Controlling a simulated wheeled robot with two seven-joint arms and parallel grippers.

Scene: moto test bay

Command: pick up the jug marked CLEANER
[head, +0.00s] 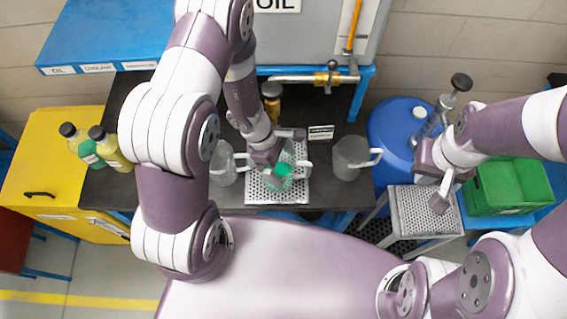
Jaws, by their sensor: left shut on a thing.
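A clear jug (281,181) with a green patch and a pale handle stands on or just above the perforated metal tray (263,196) on the dark bench. No CLEANER marking is readable on it, as my gripper and the angle hide much of its body. My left gripper (279,152) reaches down from above and is shut on this jug. Another clear jug (223,171) stands to its left and a third clear jug (347,160) to its right, both apart from the tray. My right gripper (438,186) is over the perforated stool; its jaw gap is unclear.
An amber bottle (271,103) and a brass tap (325,78) are behind the tray. A blue drum (393,128) and a green crate (508,186) are at right. Two capped bottles (84,149) stand on the yellow cabinet (40,155).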

